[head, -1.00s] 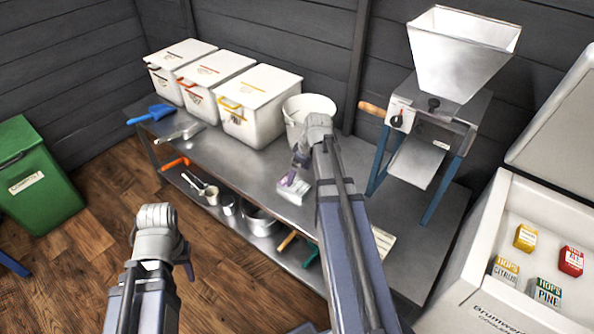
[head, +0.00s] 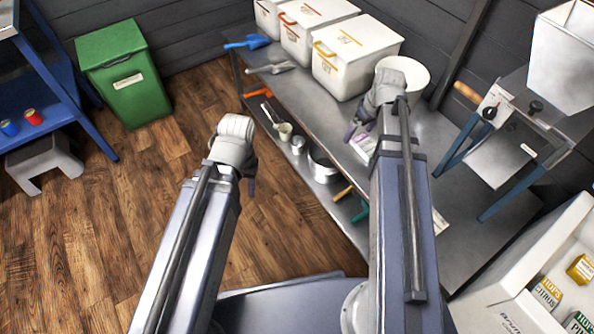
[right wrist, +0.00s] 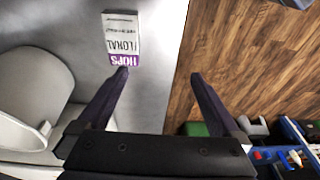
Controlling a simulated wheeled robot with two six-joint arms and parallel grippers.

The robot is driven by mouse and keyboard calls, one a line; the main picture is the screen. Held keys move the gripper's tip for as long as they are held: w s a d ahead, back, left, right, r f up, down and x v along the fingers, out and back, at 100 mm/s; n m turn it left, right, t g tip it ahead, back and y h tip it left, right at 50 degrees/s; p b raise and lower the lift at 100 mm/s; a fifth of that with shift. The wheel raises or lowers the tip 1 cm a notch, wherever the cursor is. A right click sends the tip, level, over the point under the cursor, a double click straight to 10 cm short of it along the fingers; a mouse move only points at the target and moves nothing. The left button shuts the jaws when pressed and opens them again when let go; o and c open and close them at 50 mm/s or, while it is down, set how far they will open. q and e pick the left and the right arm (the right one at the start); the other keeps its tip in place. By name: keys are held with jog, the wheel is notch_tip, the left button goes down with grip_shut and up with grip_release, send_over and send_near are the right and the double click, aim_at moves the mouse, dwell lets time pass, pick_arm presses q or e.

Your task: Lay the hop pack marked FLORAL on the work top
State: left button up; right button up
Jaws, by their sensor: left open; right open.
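The white hop pack marked FLORAL, with a purple HOPS band, lies flat on the steel work top (right wrist: 152,45) in the right wrist view (right wrist: 122,38). In the head view the pack (head: 363,146) is partly hidden by my right arm. My right gripper (right wrist: 160,73) is open and empty, its fingers wide apart. The pack's purple end is close to the left finger's tip in that view; I cannot tell if they touch. In the head view my right gripper (head: 352,130) is by the work top's front edge. My left gripper (head: 250,188) hangs empty over the floor.
Lidded white bins (head: 355,55), a white bucket (head: 405,76) and a grain mill (head: 525,120) stand on the work top. An open cool box (head: 520,275) holds other hop packs at the right. Pans sit on the lower shelf.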

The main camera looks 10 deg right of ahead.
jog(key=s+a+g+h, duration=0.1)
jog(key=s+a, duration=0.5)
jog(key=a, duration=0.6)
jog(key=s+a+g+h, duration=0.1)
jog(key=s+a, duration=0.6)
jog(key=a, duration=0.5)
jog(key=shift+f+m, duration=0.15)
jog(key=shift+m, duration=0.15)
jog(key=shift+a, duration=0.1)
jog(key=shift+c, duration=0.3)
